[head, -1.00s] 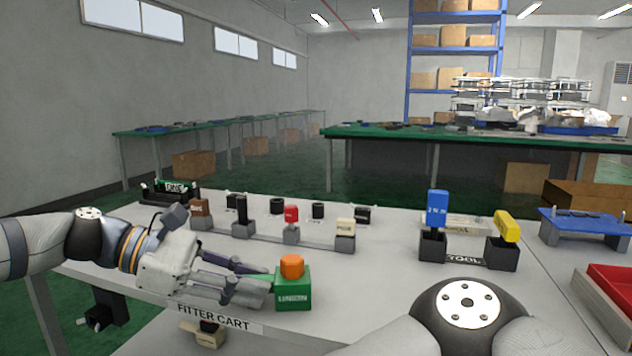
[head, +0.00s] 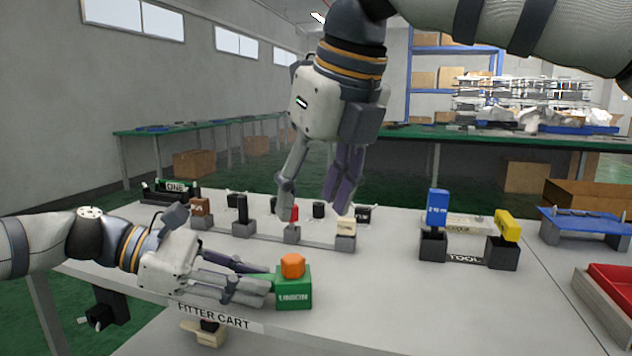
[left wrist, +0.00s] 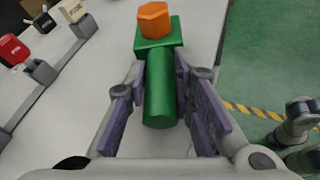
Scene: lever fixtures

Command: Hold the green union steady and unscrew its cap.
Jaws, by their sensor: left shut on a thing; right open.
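The green union (head: 293,291) stands at the front edge of the white cart top, with its orange cap (head: 292,266) on top. In the left wrist view the union's green stub (left wrist: 160,95) lies between my left fingers, with the orange cap (left wrist: 153,20) beyond it. My left gripper (head: 262,285) is shut on the union's stub from the left side. My right gripper (head: 312,212) is open and empty, pointing down. It hangs in the air above and slightly right of the cap and hides part of the back row.
A row of small fixtures, among them a red one (head: 293,213) and a cream one (head: 346,227), stands behind the union. A blue block (head: 437,207) and a yellow block (head: 507,225) stand right in black holders. A red tray (head: 612,285) lies far right. The cart top right of the union is clear.

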